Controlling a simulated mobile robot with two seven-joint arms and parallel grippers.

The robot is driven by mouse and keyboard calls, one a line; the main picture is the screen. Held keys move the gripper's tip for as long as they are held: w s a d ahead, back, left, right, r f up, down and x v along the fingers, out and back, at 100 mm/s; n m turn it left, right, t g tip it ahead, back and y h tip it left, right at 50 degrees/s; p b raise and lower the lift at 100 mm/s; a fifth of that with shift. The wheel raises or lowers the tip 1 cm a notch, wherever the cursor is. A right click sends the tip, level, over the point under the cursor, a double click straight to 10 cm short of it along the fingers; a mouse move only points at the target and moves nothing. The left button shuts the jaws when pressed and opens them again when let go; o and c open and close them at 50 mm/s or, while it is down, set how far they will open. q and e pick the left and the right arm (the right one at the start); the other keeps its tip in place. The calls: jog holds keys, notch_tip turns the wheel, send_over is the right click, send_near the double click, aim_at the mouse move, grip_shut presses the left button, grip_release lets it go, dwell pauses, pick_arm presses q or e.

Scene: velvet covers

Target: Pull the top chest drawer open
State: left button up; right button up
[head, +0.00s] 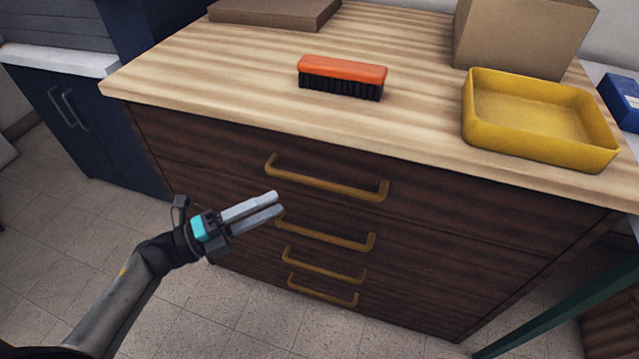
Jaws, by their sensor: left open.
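A dark brown wooden chest with a light striped top (230,75) stands in front of me. Its top drawer (440,205) looks shut, flush with the front. The top drawer's brass-coloured bar handle (325,182) runs across its middle. My left gripper (280,204) is open and empty, its two grey fingers pointing right. In the picture its fingertips are just below the left end of the top handle, near the left end of the second handle (330,236). I cannot tell whether it touches the chest. My right gripper is not in view.
An orange brush (342,77) with black bristles, a yellow tray (540,153), a cardboard box (525,35) and a flat brown box (275,10) are on the chest top. A blue cabinet (75,115) stands left. Tiled floor (110,235) is clear in front.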

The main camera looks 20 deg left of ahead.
aim_at(319, 183)
pick_arm(q)
jog(key=b+x, duration=0.1)
jog(key=x, duration=1)
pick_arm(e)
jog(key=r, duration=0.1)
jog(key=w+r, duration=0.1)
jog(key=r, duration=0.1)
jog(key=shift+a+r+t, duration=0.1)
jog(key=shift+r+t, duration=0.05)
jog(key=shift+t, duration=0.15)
pick_arm(q)
jog(key=shift+a+f, duration=0.1)
grip_shut()
dwell(0.4)
